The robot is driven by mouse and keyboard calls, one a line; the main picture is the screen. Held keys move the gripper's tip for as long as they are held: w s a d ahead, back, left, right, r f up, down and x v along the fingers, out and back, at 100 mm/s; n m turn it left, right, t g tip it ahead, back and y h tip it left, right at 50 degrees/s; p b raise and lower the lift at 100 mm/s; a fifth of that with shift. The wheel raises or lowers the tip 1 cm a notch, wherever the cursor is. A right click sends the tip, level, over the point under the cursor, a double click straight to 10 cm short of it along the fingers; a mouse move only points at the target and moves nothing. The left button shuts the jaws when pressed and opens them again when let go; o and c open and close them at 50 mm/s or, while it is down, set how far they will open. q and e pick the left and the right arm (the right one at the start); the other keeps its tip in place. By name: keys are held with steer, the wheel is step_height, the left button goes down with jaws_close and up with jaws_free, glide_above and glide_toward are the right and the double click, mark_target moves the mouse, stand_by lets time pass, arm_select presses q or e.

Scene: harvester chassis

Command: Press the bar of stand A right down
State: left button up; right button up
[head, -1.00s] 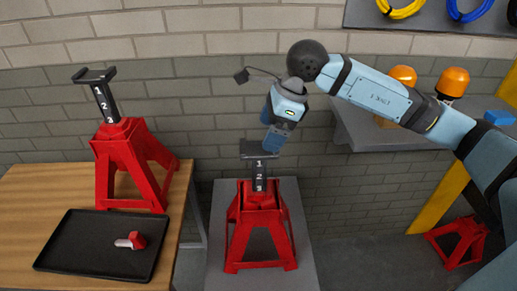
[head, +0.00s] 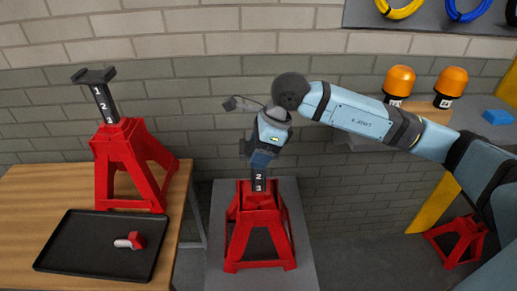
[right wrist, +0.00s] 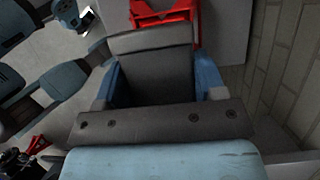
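Two red jack stands carry dark numbered bars; no letter shows, so I cannot tell which is A. The middle stand (head: 232,240) is on a grey pedestal. Its upright bar (head: 258,180) shows 2 and 3; my right gripper hides the 1 and most of the dark saddle. My right gripper (head: 261,160) points down at the saddle. In the right wrist view its blue fingers (right wrist: 158,85) are apart, either side of the dark saddle (right wrist: 150,70); contact is unclear. The left stand (head: 105,170) has its bar (head: 104,100) up, showing 1, 2, 3. My left gripper is out of view.
A black tray (head: 60,262) with a red-headed pin (head: 137,240) lies on the wooden table (head: 30,190). A shelf with two orange beacons (head: 399,80) is behind my right arm. Another red stand (head: 456,242) is low at the right. A brick wall closes the back.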

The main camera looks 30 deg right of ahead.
mark_target(258, 182)
steer(key=shift+c, duration=1)
steer(key=shift+f+b, duration=0.45)
step_height(258, 182, down, 8)
steer(key=b, duration=0.6)
steer(key=shift+f+b, duration=0.35)
steer(key=shift+s+r, duration=0.1)
steer(key=o, duration=1.3)
arm_select(q)
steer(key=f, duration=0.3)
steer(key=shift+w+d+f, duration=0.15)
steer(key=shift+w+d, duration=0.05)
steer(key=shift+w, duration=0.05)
steer(key=shift+p, duration=0.55)
arm_select(e)
steer(key=v, duration=1.3)
steer(key=shift+d+r, duration=0.15)
steer(key=shift+r, duration=0.2)
